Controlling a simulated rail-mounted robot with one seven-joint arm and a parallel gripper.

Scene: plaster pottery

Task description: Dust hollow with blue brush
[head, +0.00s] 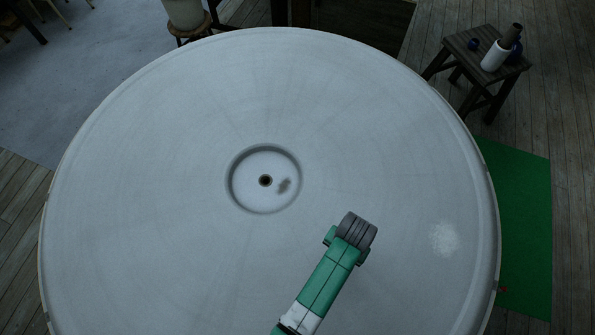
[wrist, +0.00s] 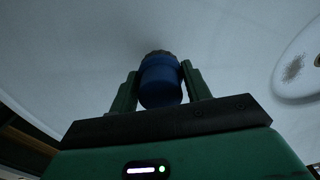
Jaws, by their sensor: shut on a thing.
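The round hollow (head: 250,195) is a shallow recess in the middle of a large pale disc (head: 150,150). It has a small dark hole at its centre and a grey smudge of dust (head: 284,185) on its floor right of the hole. In the wrist view the hollow (wrist: 285,82) shows at the right edge with the speckled dust (wrist: 293,68). My gripper (wrist: 159,72) is shut on the blue brush (wrist: 160,88), its dark bristle end pointing away from me over bare disc, left of the hollow in that view. Whether the bristles touch is unclear. The head view hides the gripper behind my arm.
A whitish powdery patch (head: 444,238) lies on the disc at the right. A dark stool (head: 460,48) with a white cylinder (head: 495,56) and small blue things stands beyond the disc's right rim. A green mat (head: 525,220) lies on the floor. Most of the disc is clear.

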